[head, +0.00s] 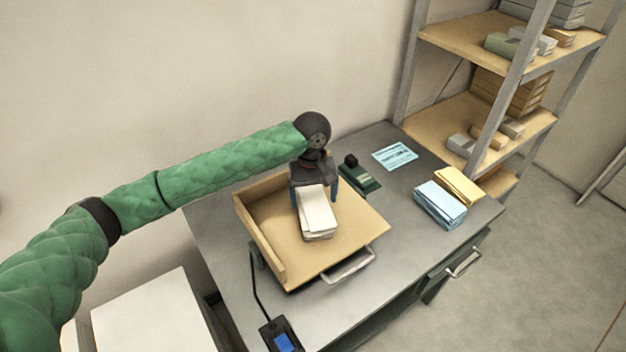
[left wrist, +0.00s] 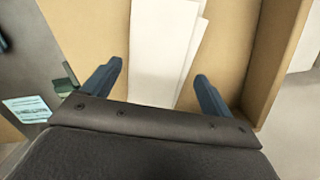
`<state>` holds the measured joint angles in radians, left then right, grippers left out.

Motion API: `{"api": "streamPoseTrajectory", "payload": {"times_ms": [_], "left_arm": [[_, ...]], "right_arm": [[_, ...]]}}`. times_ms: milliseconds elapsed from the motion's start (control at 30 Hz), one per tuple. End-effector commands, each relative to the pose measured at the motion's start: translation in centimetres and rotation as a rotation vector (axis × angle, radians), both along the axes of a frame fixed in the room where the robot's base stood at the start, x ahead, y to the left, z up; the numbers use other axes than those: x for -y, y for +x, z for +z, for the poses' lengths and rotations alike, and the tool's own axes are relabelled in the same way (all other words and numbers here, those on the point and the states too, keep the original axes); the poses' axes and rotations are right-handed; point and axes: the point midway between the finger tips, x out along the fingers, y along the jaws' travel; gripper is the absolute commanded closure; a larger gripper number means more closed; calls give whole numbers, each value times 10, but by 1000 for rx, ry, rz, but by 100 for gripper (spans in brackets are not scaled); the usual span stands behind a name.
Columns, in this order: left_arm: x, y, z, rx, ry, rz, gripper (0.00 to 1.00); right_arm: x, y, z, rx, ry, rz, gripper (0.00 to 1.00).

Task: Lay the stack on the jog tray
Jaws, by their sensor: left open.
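The stack (head: 317,214) of white paper lies on the wooden jog tray (head: 355,225), which has raised walls on its left and front-left sides. The left wrist view shows the stack (left wrist: 163,50) with its sheets slightly fanned, on the tray floor (left wrist: 229,50). My left gripper (head: 315,194) is over the far end of the stack. Its two blue fingers are spread apart, one on each side of the paper, with gaps between fingers and sheets in the left wrist view (left wrist: 160,84). My right gripper is in neither view.
The tray stands on a grey table (head: 300,327). A green stapler-like device (head: 361,178), a blue printed card (head: 395,156), and blue (head: 440,204) and yellow (head: 459,185) stacks lie to the right. A small device with a screen (head: 281,336) is at the front. Shelves (head: 490,120) stand at the back right.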

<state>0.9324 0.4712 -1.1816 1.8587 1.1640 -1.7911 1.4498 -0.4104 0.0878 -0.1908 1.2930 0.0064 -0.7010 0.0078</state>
Motion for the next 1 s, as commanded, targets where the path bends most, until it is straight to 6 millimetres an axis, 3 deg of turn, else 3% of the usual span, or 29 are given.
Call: {"api": "streamPoseTrajectory", "payload": {"times_ms": [400, 600, 1000], "left_arm": [[-1, 8, 63, 0, -1, 0, 15], [-2, 9, 73, -1, 1, 0, 15], [-2, 9, 74, -1, 0, 0, 15]], "right_arm": [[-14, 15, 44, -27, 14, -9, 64], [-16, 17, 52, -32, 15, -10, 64], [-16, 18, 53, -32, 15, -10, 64]]}}
